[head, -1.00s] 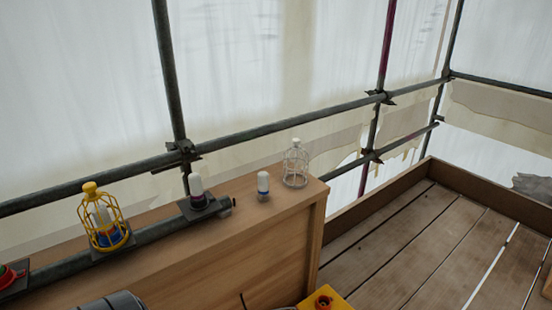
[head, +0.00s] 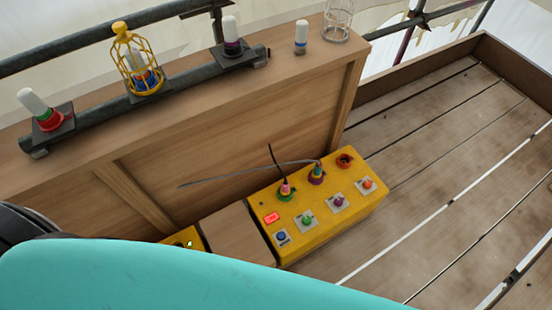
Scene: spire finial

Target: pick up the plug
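Two plugs stand in the top of a yellow control box (head: 320,230) low in the head view. One plug (head: 286,187) is pinkish, sits in a green-ringed socket and has a dark cable. The other plug (head: 317,171) has a dark body, sits in a purple-ringed socket and has a grey cable running left. A third socket (head: 345,159), orange-ringed, looks empty. I cannot tell which plug the task means. Neither gripper is in view; a large turquoise part of mine covers the bottom left and hides what lies beneath.
Coloured buttons and a red lit display (head: 271,217) are on the box. A wooden ledge (head: 195,97) behind carries a pipe with lamps, a yellow cage (head: 133,65), a loose lamp (head: 301,37) and a clear cage (head: 337,22). Plank floor (head: 440,170) lies open at right.

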